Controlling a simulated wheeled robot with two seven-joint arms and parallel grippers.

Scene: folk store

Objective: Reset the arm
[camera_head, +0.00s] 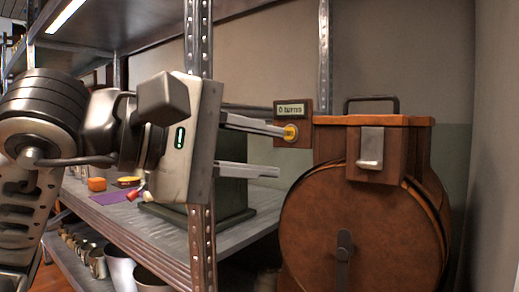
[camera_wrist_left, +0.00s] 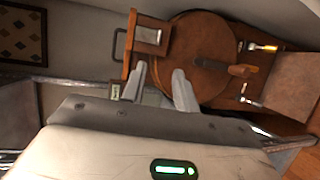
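My left gripper (camera_head: 281,151) comes in from the left in front of a metal shelf post. Its two fingers are apart with nothing between them. The upper fingertip is close to, or overlaps in view, a round yellow button (camera_head: 291,133) under a small display panel (camera_head: 291,110) that appears to read "0 turns". Whether it touches the button I cannot tell. In the left wrist view, the open fingers (camera_wrist_left: 160,84) point toward the brown round wooden drum (camera_wrist_left: 208,62). The drum (camera_head: 345,235) also shows in the head view. My right gripper is not in view.
Metal pots (camera_head: 122,272) stand lower down. A wall closes the right side.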

